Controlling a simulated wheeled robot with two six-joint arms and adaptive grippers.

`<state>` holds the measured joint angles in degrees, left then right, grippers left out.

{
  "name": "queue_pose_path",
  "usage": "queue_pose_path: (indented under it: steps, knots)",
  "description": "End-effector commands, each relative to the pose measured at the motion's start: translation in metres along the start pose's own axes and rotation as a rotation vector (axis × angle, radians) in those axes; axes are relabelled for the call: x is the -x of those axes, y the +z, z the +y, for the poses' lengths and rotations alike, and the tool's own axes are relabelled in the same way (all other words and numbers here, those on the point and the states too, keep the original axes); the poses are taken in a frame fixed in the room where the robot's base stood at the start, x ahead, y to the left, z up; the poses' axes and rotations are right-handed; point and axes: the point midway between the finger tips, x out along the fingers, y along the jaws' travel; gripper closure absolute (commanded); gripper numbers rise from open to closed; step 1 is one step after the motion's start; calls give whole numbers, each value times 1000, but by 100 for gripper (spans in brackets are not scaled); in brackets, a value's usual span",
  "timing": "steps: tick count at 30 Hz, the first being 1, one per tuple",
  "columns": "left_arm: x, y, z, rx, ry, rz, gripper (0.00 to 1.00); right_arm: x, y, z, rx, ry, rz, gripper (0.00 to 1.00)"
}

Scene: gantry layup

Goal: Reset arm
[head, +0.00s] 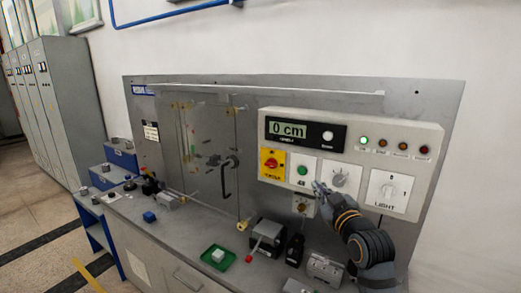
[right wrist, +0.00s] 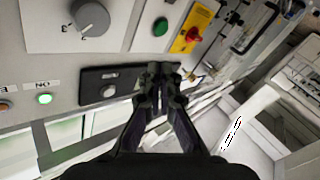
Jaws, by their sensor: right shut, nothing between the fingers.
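My right gripper (head: 319,188) is in front of the control panel (head: 424,140), just below the green button (head: 303,171) and left of the grey rotary knob (head: 340,179). In the right wrist view the right gripper (right wrist: 160,72) has its fingers together and empty, in front of the panel's dark display strip. The knob (right wrist: 90,17) and green button (right wrist: 160,27) also show there. I cannot tell whether the fingertips touch the panel. My left gripper is in neither view.
The panel carries a "0 cm" display (head: 288,130), a red-on-yellow switch (head: 271,163) and a LIGHT switch (head: 387,191). Below, the bench holds a green tray (head: 207,260), a lever box (head: 268,236) and a small blue block (head: 149,217). A glass door with a black handle (head: 228,176) stands left.

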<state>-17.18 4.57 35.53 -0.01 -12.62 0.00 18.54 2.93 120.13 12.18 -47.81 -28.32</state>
Motion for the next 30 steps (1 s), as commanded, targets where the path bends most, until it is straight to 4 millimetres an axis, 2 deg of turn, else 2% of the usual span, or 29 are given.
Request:
queue_pose_path:
  steps: [1, 3, 5, 6, 9, 12, 15, 21, 24, 27, 30]
  knots:
    - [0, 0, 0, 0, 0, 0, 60, 15, 44, -18, -28, -36, -109, 100]
    - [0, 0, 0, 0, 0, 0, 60, 41, 97, -40, -71, -78, -260, 100]
    - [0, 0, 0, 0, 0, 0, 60, 68, 140, -58, -108, -106, -393, 100]
    - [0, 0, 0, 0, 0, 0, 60, 89, 166, -69, -133, -122, -480, 100]
    - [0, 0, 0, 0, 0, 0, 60, 142, 218, -91, -185, -145, -678, 100]
    - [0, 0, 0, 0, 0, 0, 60, 189, 252, -106, -223, -154, -836, 100]
    - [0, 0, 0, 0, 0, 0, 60, 232, 277, -117, -252, -155, -971, 100]
    - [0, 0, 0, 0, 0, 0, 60, 310, 307, -131, -292, -141, -1202, 100]
    - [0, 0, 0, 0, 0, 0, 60, 343, 320, -137, -306, -128, -1302, 100]
    - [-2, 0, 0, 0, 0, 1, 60, 331, 360, -148, -309, -129, -1309, 100]
    - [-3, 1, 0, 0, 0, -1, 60, 328, 399, -160, -311, -130, -1324, 100]
